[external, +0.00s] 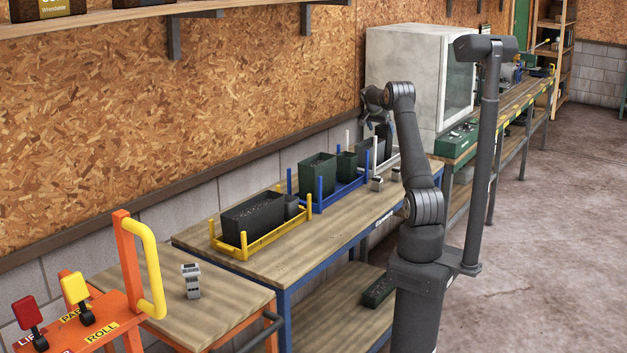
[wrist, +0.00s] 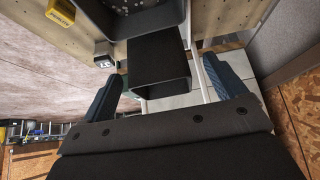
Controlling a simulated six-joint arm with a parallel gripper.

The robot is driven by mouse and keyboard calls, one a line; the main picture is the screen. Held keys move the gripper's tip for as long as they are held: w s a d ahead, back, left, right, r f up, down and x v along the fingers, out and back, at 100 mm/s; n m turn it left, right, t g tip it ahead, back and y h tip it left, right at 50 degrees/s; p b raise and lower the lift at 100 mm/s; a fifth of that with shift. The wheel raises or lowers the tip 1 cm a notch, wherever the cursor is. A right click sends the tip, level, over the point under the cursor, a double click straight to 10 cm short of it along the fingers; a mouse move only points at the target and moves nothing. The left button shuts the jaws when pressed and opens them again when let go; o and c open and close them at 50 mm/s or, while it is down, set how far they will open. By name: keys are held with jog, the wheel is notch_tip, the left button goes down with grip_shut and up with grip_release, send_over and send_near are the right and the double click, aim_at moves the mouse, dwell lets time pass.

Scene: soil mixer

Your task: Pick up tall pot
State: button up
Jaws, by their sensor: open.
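A black, square-sided pot (wrist: 158,68), which I take to be the tall pot, shows in the wrist view between the two fingers of my gripper (wrist: 165,62). In the external view my gripper (external: 377,112) is low over the far end of the bench, at the white-posted rack (external: 390,164). A larger dark grey container (external: 369,148) stands in that rack.
A blue rack (external: 343,190) holds a large green pot (external: 317,174) and a smaller one (external: 346,165). A yellow rack (external: 262,243) holds a long black trough (external: 252,217) and a small pot (external: 291,206). A white cabinet (external: 408,75) stands close beyond my gripper.

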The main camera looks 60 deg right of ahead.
jog(key=shift+d+x, duration=0.2)
jog(key=shift+x, duration=2.55)
jog(key=shift+s+r, duration=0.1)
jog(key=shift+r, duration=0.15)
jog(key=c, duration=1.2)
